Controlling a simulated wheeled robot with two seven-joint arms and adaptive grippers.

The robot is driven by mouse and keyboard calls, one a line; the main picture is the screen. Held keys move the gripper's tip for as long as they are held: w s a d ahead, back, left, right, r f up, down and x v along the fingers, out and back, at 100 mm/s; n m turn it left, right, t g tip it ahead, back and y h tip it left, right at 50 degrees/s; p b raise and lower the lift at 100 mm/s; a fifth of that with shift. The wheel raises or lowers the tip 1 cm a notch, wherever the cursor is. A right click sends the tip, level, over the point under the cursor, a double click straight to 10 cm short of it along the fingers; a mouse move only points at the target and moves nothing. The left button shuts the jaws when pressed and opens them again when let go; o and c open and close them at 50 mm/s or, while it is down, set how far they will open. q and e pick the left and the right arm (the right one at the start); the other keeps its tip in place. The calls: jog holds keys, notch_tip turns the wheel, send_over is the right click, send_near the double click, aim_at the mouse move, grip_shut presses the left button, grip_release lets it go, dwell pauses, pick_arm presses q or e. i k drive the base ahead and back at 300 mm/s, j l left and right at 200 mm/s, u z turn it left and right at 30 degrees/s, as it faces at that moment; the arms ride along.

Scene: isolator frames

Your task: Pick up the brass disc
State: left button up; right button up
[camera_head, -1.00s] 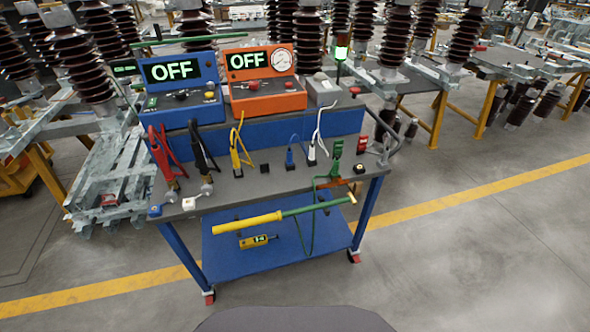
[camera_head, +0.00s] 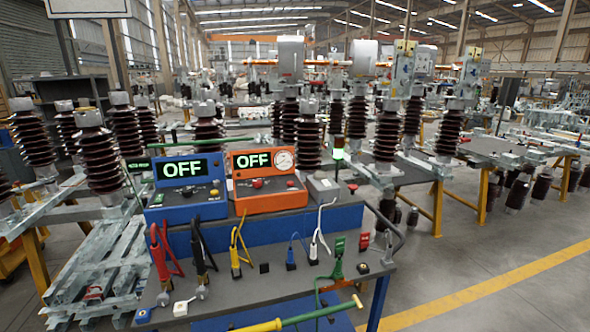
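A small dark item with a brass-coloured top (camera_head: 363,268) sits at the right end of the grey bench top (camera_head: 225,285), near the green and red clips. It is too small for me to tell whether it is the brass disc. No other clear brass disc shows on the bench. Neither of my grippers is in view.
A blue box (camera_head: 187,190) and an orange box (camera_head: 268,181), both reading OFF, stand at the back of the bench. Red, black and yellow leads stand in front. A yellow-and-green rod (camera_head: 272,325) lies low at the front. Brown insulators (camera_head: 98,158) crowd behind. Right floor is open.

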aim_at(84, 103)
jog(key=u, duration=1.35)
